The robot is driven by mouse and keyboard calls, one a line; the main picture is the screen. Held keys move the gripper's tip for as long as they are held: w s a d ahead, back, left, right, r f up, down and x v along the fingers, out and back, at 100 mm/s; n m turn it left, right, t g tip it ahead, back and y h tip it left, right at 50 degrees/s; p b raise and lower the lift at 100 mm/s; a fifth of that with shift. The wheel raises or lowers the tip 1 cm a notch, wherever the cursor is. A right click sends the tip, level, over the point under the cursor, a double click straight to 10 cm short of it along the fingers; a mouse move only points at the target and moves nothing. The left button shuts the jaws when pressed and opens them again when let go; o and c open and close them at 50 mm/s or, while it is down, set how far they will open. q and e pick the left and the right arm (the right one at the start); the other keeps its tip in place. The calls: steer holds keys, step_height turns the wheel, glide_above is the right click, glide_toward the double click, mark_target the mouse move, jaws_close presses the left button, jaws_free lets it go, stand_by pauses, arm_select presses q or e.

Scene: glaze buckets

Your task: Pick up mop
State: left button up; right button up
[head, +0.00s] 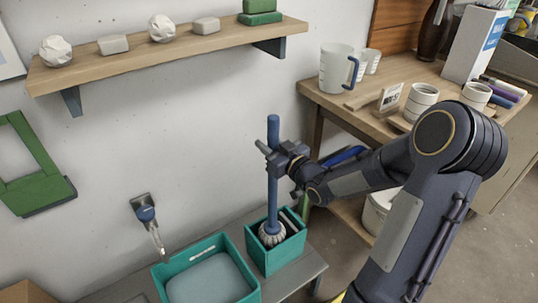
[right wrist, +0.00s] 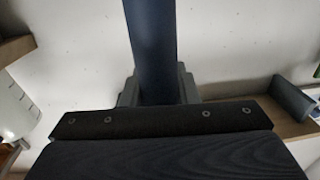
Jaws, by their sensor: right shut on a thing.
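The mop (head: 272,180) has a blue upright handle and a pale stringy head. In the head view its head (head: 272,234) is at the mouth of a teal square bucket (head: 273,258), on the low grey bench. My right gripper (head: 276,160) is shut on the mop's handle, about halfway up. In the right wrist view the blue handle (right wrist: 153,50) stands upright between the fingers. Whether the mop head touches the bucket cannot be told. My left gripper is in neither view.
A wider teal bucket (head: 207,270) with grey contents stands to the left on the bench (head: 308,272). A wooden shelf (head: 170,52) runs along the wall above. A wooden table (head: 345,97) with a measuring jug (head: 336,68) and cups is at the right. A brush (head: 146,212) hangs on the wall.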

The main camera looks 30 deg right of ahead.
step_height(320, 180, up, 16)
steer(key=p, duration=0.3)
steer(key=shift+f, duration=0.25)
steer(key=shift+o, duration=1.3)
jaws_close()
